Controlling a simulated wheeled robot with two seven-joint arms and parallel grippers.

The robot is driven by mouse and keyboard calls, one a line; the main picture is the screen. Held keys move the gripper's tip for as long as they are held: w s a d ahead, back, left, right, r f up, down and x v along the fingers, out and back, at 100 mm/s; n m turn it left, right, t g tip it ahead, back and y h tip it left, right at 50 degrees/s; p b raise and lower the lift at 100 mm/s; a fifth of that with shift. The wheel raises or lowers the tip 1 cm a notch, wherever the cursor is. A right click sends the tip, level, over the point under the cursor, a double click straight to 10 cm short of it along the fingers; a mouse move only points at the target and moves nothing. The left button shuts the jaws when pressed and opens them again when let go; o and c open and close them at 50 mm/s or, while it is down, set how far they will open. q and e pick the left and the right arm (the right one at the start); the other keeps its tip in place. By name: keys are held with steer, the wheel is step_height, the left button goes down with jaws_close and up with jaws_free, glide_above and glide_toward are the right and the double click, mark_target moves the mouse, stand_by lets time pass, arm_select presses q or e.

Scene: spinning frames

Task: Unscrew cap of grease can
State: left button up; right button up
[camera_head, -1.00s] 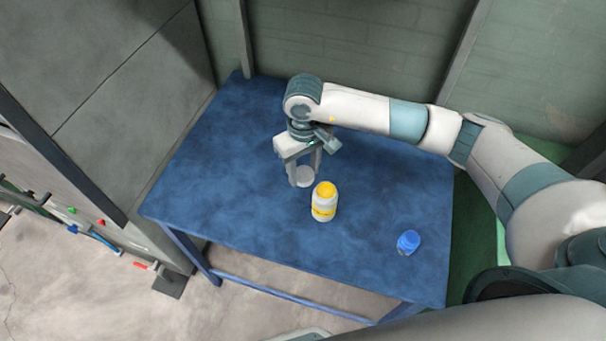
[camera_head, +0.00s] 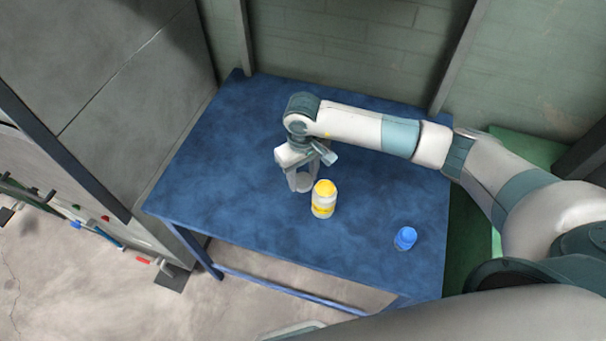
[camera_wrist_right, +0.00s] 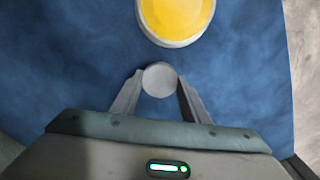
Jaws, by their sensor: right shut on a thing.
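My right gripper (camera_head: 299,184) points down at the middle of the blue table. It is shut on a round grey-white cap (camera_wrist_right: 159,79), which sits between its two fingertips in the right wrist view. The can (camera_head: 323,205), white with a yellow band and a yellow top, stands upright just right of the gripper. Its yellow top (camera_wrist_right: 176,15) shows at the upper edge of the right wrist view, apart from the fingers. Whether the held cap touches the table is hard to tell. My left gripper is not in view.
The blue table (camera_head: 225,180) has free room at the left and back. A small blue container (camera_head: 405,238) stands near the table's front right. Grey-green walls (camera_head: 330,50) rise behind the table and a grey panel stands at its left.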

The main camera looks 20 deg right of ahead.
mark_target(303, 180)
steer(key=shift+f, duration=0.1)
steer(key=shift+b, duration=0.3)
steer(key=o, duration=1.2)
steer(key=shift+c, duration=0.2)
steer(key=shift+p, duration=0.3)
step_height(303, 180, up, 12)
steer(key=b, duration=0.5)
